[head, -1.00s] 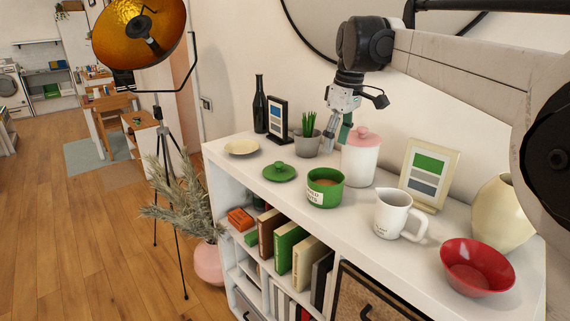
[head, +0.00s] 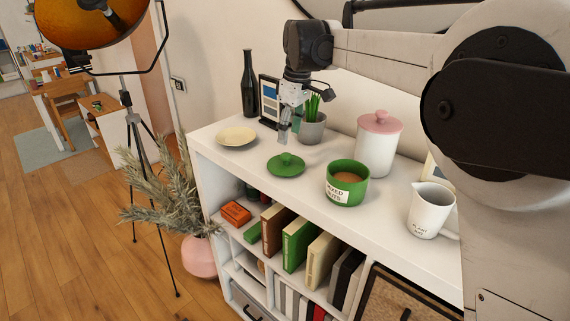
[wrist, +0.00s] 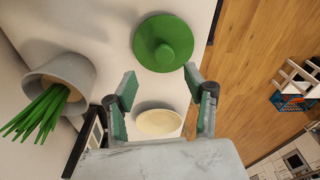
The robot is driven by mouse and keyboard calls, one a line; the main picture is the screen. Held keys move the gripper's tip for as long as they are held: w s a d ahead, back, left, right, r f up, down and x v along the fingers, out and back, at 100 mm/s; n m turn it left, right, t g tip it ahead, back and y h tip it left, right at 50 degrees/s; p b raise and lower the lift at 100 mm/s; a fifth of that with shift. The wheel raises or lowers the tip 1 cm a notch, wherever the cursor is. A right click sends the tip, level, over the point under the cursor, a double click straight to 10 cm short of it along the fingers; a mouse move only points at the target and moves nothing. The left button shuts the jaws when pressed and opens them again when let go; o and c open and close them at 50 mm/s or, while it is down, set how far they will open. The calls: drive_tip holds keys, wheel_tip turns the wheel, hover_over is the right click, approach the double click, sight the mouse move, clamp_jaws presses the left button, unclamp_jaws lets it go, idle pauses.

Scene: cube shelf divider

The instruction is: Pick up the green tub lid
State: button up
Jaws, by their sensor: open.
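The green tub lid (head: 286,165) is a round disc with a knob on top. It lies flat on the white shelf top, left of the green tub (head: 347,184) labelled with nuts. In the wrist view the lid (wrist: 163,43) shows near the top, ahead of the fingers. My gripper (head: 287,137) is above the lid and slightly behind it in the head view, pointing down. In the wrist view my gripper (wrist: 157,88) has its fingers spread apart with nothing between them. The lid is apart from the fingers.
A potted green plant (head: 311,127) stands close behind my gripper. A cream plate (head: 236,136) lies to the left, with a dark bottle (head: 249,85) and a frame (head: 269,100) behind. A white canister (head: 376,148) and a white jug (head: 428,212) stand to the right.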

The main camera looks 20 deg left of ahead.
sight(286, 155)
wheel_tip(286, 155, down, 2)
drive_tip(key=shift+a+f, duration=0.15)
drive_tip(key=shift+f, duration=0.05)
drive_tip(key=shift+s+a+f+p, duration=0.15)
drive_tip(key=shift+f+p, duration=0.15)
drive_tip(key=shift+f, duration=1)
drive_tip(key=shift+s+a+f+p, duration=0.15)
drive_tip(key=shift+f+p, duration=0.1)
drive_tip(key=shift+f, duration=1.05)
clamp_jaws()
